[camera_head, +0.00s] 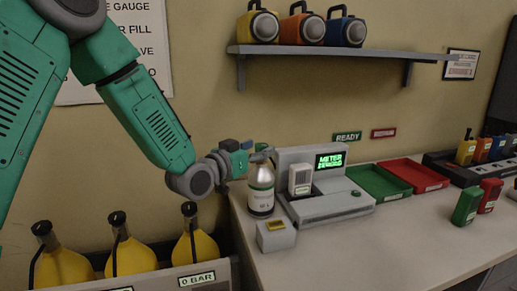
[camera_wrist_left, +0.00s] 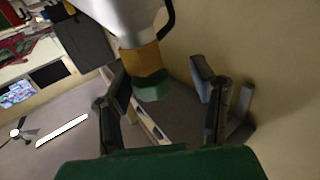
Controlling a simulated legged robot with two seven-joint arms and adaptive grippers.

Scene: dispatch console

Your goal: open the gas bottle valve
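The gas bottle (camera_head: 262,190) is a silver cylinder with a label and green bands, standing upright at the near left corner of the counter, left of the meter console. In the left wrist view the bottle (camera_wrist_left: 128,18) shows with a brass neck (camera_wrist_left: 142,58) and a green valve knob (camera_wrist_left: 152,87). My left gripper (camera_head: 255,156) is at the top of the bottle. In the left wrist view its fingers (camera_wrist_left: 160,78) are apart, one on each side of the neck and knob, with gaps visible. My right gripper is not in view.
The meter console (camera_head: 325,203) stands just right of the bottle, with a small grey box (camera_head: 276,235) in front. Green tray (camera_head: 378,183) and red tray (camera_head: 413,175) lie farther right. Yellow bottles (camera_head: 134,256) stand in a rack at lower left. The front counter (camera_head: 400,245) is clear.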

